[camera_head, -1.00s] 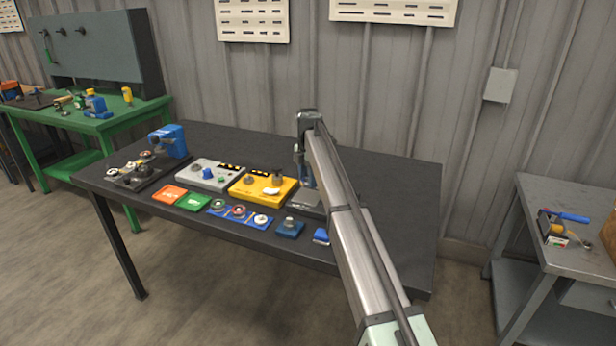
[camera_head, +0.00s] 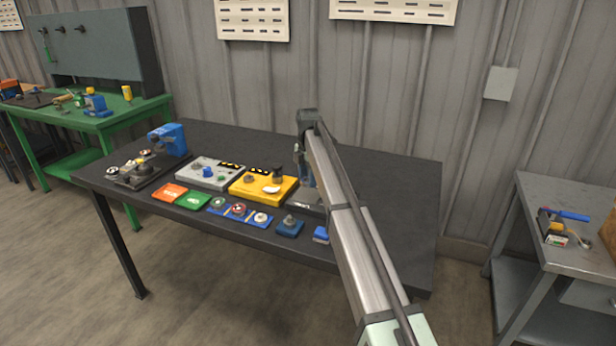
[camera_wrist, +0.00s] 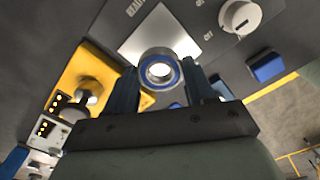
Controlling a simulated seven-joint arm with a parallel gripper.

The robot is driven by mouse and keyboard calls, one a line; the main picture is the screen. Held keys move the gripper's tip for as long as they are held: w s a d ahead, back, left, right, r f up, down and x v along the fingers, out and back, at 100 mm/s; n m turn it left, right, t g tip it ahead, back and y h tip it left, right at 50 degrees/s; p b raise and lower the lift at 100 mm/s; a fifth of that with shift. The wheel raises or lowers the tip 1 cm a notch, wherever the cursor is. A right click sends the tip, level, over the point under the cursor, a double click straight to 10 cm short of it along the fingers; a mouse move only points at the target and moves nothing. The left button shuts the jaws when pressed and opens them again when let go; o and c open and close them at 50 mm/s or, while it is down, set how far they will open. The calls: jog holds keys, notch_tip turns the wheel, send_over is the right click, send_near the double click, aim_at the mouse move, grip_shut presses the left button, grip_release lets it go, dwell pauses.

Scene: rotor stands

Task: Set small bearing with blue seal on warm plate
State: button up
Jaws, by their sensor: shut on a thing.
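My gripper (camera_wrist: 160,70) is shut on the small bearing with the blue seal (camera_wrist: 160,86), a metal ring with a blue band. In the wrist view I look through its bore to the bright surface behind. The warm plate (camera_wrist: 182,42) is a pale square set in a dark housing with lettering and a white knob. The bearing overlaps the plate's near part in this view. I cannot tell whether they touch. In the head view my gripper (camera_head: 306,178) is over the dark housing (camera_head: 308,201), and my arm hides the bearing and most of the plate.
A yellow fixture (camera_head: 248,195) stands just left of the warm plate, with a grey fixture (camera_head: 196,176) further left. A blue tray (camera_head: 228,214) of rings, a dark blue block (camera_head: 290,229) and a small blue block (camera_head: 321,234) line the front. The table's back right is clear.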

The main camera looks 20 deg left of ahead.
aim_at(308, 195)
jog(key=shift+f, duration=0.25)
jog(key=shift+f, duration=0.35)
jog(key=shift+f, duration=1.55)
dwell(2.1)
jog(key=o, duration=1.5)
jog(key=shift+r, duration=0.15)
notch_tip(308, 195, up, 8)
dwell(1.2)
dwell(0.4)
